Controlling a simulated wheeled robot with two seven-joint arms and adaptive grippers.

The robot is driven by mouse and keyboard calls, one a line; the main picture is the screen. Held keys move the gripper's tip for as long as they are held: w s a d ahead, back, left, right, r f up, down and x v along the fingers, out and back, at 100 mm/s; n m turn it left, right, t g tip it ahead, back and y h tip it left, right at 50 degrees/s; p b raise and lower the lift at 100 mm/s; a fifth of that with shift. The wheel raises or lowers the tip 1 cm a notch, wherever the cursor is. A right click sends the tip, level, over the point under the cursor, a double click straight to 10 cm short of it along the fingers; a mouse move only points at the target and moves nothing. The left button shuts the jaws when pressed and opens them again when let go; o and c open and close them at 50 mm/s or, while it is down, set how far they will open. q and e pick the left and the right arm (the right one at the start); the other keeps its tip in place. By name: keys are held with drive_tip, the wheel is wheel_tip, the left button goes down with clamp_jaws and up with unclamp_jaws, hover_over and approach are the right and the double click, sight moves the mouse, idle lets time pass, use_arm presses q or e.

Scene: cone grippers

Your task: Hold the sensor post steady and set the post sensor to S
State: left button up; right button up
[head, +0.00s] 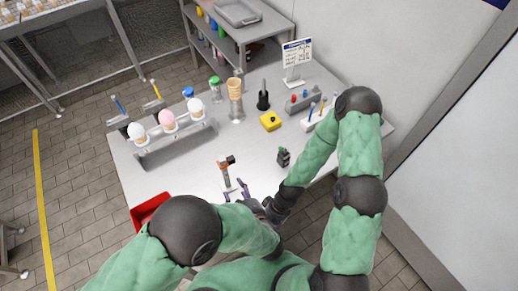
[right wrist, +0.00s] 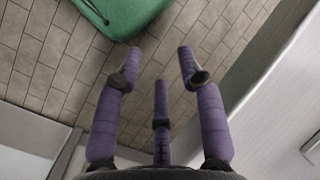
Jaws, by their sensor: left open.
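What looks like the sensor post, an orange-brown upright (head: 224,174), stands near the front edge of the table in the head view. A small black sensor head (head: 230,160) sits at its top. Its setting is too small to read. My left gripper (head: 238,189) is open beside the post's lower part, purple fingers just right of it; I cannot tell if they touch. My right gripper shows in the right wrist view (right wrist: 161,75) with three purple fingers spread and nothing between them. In the head view its hand is mostly hidden by my arms near the table's front edge.
A small black and green device (head: 283,157) stands right of the post. A red bin (head: 148,210) is at front left.

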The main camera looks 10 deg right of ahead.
sight(228, 176)
drive_tip(key=w+d+r+g, duration=0.1)
drive_tip(key=w+d+r, duration=0.1)
drive_tip(key=d+r, duration=0.1)
drive_tip(key=w+d+r+n+g+h, duration=0.1)
drive_tip(key=w+d+r, duration=0.2)
drive_tip(key=d+r, duration=0.1)
drive_tip(key=w+d+r+g+h, duration=0.1)
drive_tip(key=w+d+r+g, duration=0.1)
drive_tip(key=w+d+r, duration=0.1)
drive_tip(key=shift+w+d+r+n, duration=0.3)
drive_tip(key=shift+d+r, duration=0.15)
drive_tip(key=shift+r, duration=0.25)
use_arm(q)
drive_tip(key=x, duration=1)
drive_tip(key=shift+w+a+f, duration=0.1)
drive_tip(key=shift+w+f, duration=0.1)
drive_tip(key=shift+w, duration=0.15)
use_arm(e)
drive_tip(key=w+a+r+m+t+y, duration=0.1)
drive_tip(key=w+a+r+m+y, duration=0.2)
drive_tip(key=w+r+m+y, duration=0.2)
drive_tip(key=w+a+r+m+t+y, duration=0.1)
drive_tip(key=w+a+r+m+y, duration=0.3)
drive_tip(key=w+m+y, duration=0.4)
drive_tip(key=shift+w+a+r+m+y, duration=0.15)
drive_tip(key=shift+a+r+m+y, duration=0.15)
drive_tip(key=shift+r+m+y, duration=0.7)
drive_tip(key=shift+f, duration=0.15)
